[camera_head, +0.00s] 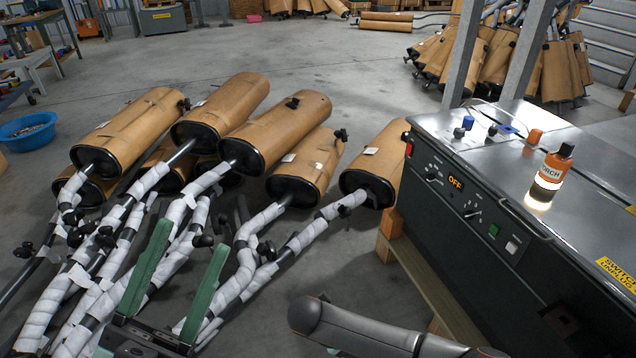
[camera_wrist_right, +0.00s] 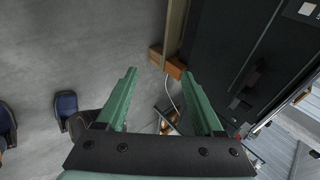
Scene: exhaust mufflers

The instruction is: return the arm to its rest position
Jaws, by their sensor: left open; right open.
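My left gripper (camera_head: 193,236) shows at the lower left of the head view, its two green fingers apart with nothing visible between them. It appears in front of the wrapped muffler pipes; whether it touches any I cannot tell. A dark link of my right arm (camera_head: 365,330) crosses the bottom of the head view, beside the machine's front. My right gripper (camera_wrist_right: 160,73) shows in the right wrist view, its green fingers wide apart and empty. Grey floor and the machine's dark side lie beyond it. The right gripper is outside the head view.
Several brown mufflers (camera_head: 275,128) with white-wrapped pipes lie at the left. A blue basin (camera_head: 28,131) is far left. Open floor (camera_head: 330,60) lies behind.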

